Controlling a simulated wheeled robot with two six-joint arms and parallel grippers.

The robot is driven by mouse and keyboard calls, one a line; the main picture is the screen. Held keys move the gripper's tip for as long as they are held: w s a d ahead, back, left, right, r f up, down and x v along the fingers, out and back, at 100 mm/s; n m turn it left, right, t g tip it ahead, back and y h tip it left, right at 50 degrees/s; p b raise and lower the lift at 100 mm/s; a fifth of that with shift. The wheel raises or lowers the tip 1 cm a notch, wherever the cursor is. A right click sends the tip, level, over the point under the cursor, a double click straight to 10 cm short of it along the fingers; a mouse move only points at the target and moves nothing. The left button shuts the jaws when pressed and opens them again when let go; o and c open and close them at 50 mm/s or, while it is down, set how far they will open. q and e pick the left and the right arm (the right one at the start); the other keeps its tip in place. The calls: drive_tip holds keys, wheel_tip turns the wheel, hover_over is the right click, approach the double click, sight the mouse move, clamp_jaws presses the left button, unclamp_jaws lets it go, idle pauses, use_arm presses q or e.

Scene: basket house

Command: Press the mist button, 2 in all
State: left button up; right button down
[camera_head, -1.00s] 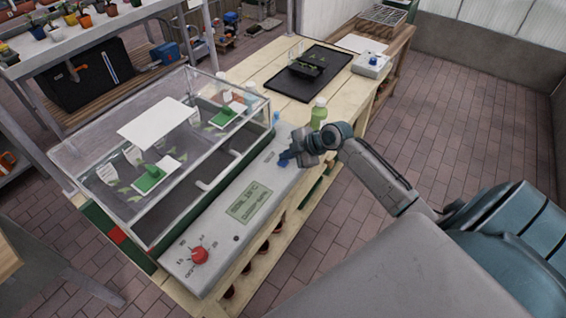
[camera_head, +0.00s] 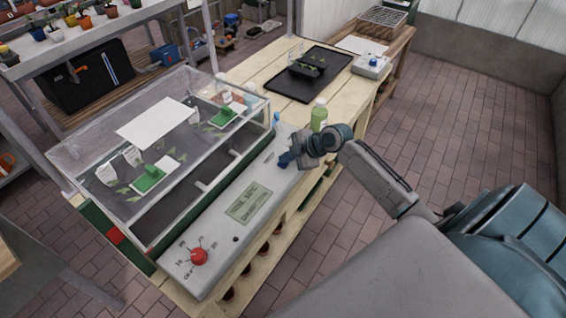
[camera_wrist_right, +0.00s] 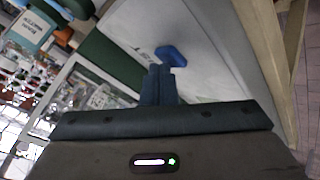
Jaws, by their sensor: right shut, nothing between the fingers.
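The propagator's long grey control panel (camera_head: 215,229) has a display (camera_head: 248,203) and a red knob (camera_head: 199,256). In the right wrist view a blue button (camera_wrist_right: 172,55) stands on the pale panel just beyond my fingertips. My right gripper (camera_head: 285,160) is shut and empty, low over the far part of the panel in the head view. It also shows in the right wrist view (camera_wrist_right: 158,72), with its closed tips very close to the button. I cannot tell whether they touch. In the head view the gripper largely hides the button. My left gripper is out of view.
A clear-walled propagator case (camera_head: 100,165) borders the panel on the left. A green bottle (camera_head: 319,114) stands just beyond my gripper. Farther back are a black tray (camera_head: 290,88) and a white box with a blue knob (camera_head: 371,65). The brick floor at right is open.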

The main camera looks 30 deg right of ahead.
sight(287, 164)
idle(0.4)
drive_tip(key=shift+r+p, duration=0.5)
drive_tip(key=shift+r, duration=0.3)
drive_tip(key=shift+r, duration=0.1)
drive_tip(key=shift+r+p, duration=1.65)
drive_tip(key=shift+r, duration=0.8)
drive_tip(key=shift+f, duration=0.1)
